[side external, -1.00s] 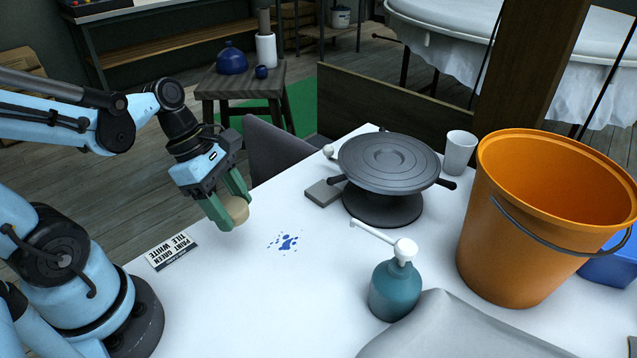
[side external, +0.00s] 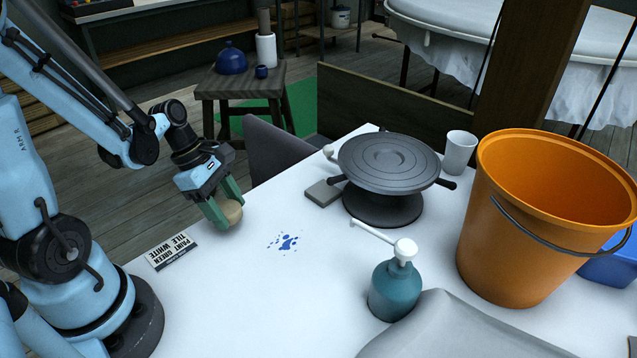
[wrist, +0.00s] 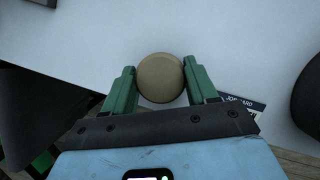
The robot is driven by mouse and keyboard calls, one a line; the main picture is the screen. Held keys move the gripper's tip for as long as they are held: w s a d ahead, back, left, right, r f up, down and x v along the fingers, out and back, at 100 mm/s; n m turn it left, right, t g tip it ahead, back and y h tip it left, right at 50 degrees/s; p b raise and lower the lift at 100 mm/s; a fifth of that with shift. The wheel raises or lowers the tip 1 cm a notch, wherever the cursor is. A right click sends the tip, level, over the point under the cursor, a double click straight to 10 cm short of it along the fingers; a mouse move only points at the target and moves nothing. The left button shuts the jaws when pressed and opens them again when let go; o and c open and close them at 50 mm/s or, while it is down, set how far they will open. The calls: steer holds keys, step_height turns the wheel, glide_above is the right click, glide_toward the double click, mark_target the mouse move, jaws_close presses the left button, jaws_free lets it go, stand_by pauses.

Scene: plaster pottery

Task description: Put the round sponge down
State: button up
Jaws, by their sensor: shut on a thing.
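The round sponge (side external: 231,212) is tan and sits between the green fingers of my gripper (side external: 226,208) near the table's left edge. In the wrist view the sponge (wrist: 160,78) is between the two green fingertips (wrist: 160,82), with the white table (wrist: 230,35) behind it. My gripper is shut on the sponge. The sponge is at or just above the tabletop; I cannot tell whether it touches.
A lettered card (side external: 171,251) lies just left of the gripper. Blue paint splatter (side external: 287,242) marks the table to the right. A grey block (side external: 323,193), a dark turntable (side external: 388,170), a teal pump bottle (side external: 395,288) and an orange bucket (side external: 530,225) stand farther right.

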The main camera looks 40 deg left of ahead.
steer(key=shift+f, duration=1)
steer(key=shift+f, duration=0.45)
steer(key=o, duration=0.9)
steer(key=shift+w, duration=0.1)
steer(key=shift+r, duration=0.3)
steer(key=shift+o, duration=0.2)
steer(key=v, duration=1.2)
steer(key=m+t+y, duration=0.2)
steer(key=m+y, duration=0.1)
steer(key=m, duration=0.9)
glide_above(222, 206)
steer(key=d, duration=0.2)
steer(key=shift+w+a+r, duration=0.15)
steer(key=shift+w+r, duration=0.2)
steer(key=shift+w, duration=0.05)
steer(key=shift+w+d+r+m+t+y, duration=0.15)
steer(key=shift+w+d+r+m+t, duration=0.4)
steer(key=shift+m, duration=1.35)
steer(key=shift+w+d+r+m+t+y, duration=0.15)
steer(key=shift+d+m+t, duration=0.35)
steer(key=shift+d+m, duration=1.05)
steer(key=shift+w+d+r+m+t+y, duration=0.2)
steer(key=shift+w+d+r+m+t, duration=0.25)
steer(key=shift+m, duration=1.8)
steer(key=shift+s+f, duration=0.1)
steer(key=shift+f, duration=0.05)
